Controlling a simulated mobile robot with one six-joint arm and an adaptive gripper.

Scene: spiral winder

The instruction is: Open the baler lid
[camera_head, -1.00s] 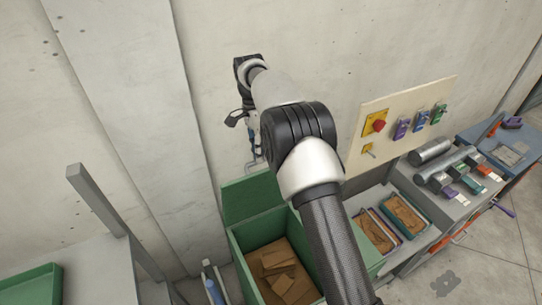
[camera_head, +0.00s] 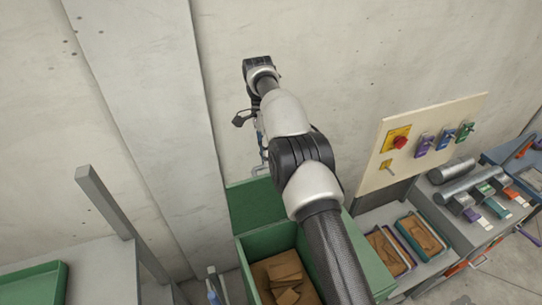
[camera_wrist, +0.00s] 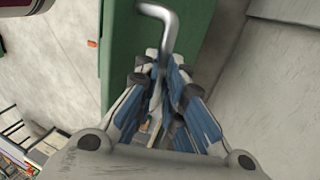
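The baler is a green open-topped box (camera_head: 250,247) at the bottom centre of the head view. Its green lid (camera_head: 252,207) stands up at the back edge, against the wall side. In the wrist view the green lid (camera_wrist: 119,70) runs beside my gripper (camera_wrist: 165,68). A bent grey metal handle (camera_wrist: 167,28) passes between the blue fingers, which look closed around it. In the head view my gripper is mostly hidden behind the wrist; the handle (camera_head: 261,168) shows just above the lid.
Brown cardboard pieces (camera_head: 282,272) lie inside the box. A concrete wall (camera_head: 310,60) is close behind the lid. A control panel (camera_head: 425,140) with a red button stands right. Trays and a grey bench (camera_head: 465,195) are at right; a grey table (camera_head: 100,265) is at left.

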